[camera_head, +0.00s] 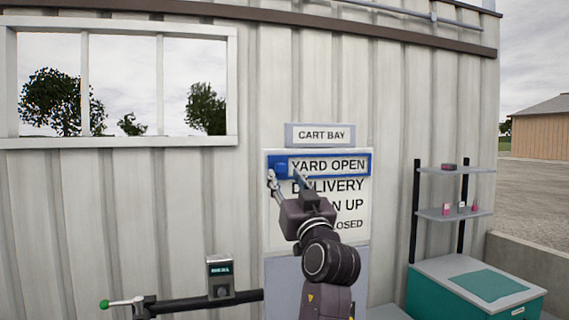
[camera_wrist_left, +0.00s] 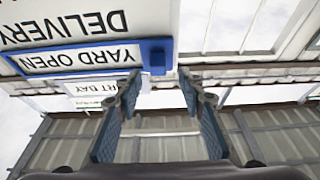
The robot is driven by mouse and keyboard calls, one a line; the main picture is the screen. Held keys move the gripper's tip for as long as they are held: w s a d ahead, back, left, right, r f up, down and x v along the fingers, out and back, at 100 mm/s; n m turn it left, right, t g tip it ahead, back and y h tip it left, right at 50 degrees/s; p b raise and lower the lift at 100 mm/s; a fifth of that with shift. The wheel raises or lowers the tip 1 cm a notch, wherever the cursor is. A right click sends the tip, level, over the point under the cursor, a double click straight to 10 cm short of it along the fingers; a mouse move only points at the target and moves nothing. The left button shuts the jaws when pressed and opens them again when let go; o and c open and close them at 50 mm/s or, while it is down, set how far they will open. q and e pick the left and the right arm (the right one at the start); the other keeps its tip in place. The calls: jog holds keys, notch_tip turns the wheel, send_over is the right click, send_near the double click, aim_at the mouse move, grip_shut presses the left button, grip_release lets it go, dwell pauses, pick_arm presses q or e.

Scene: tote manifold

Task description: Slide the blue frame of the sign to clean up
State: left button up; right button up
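The blue frame (camera_head: 330,176) is around the top line, "YARD OPEN", on the white sign board (camera_head: 360,208). Below it are "DELIVERY", a line ending "N UP" and one ending "OSED", both partly hidden by my arm. The frame has a blue block-like handle (camera_head: 281,168) at its left end. My left gripper (camera_head: 283,174) is open at this handle, one finger toward each side of it. In the left wrist view, upside down, the handle (camera_wrist_left: 156,56) lies just beyond the open fingertips (camera_wrist_left: 160,76); contact cannot be told. My right gripper is not in view.
A "CART BAY" plate (camera_head: 320,135) is above the sign. A window (camera_head: 122,142) is at upper left. A dark rail with a small display box (camera_head: 220,265) and green-tipped lever (camera_head: 104,304) is at lower left. Shelves (camera_head: 455,215) and a teal-fronted box (camera_head: 480,290) stand right.

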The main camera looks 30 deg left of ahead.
aim_at(282, 170)
pick_arm(q)
jog(key=p+x, duration=0.1)
jog(key=x, duration=0.3)
jog(key=shift+w+p, duration=0.1)
jog(key=shift+p, duration=0.25)
jog(key=shift+w+a, duration=0.15)
jog(key=shift+w, duration=0.05)
grip_shut()
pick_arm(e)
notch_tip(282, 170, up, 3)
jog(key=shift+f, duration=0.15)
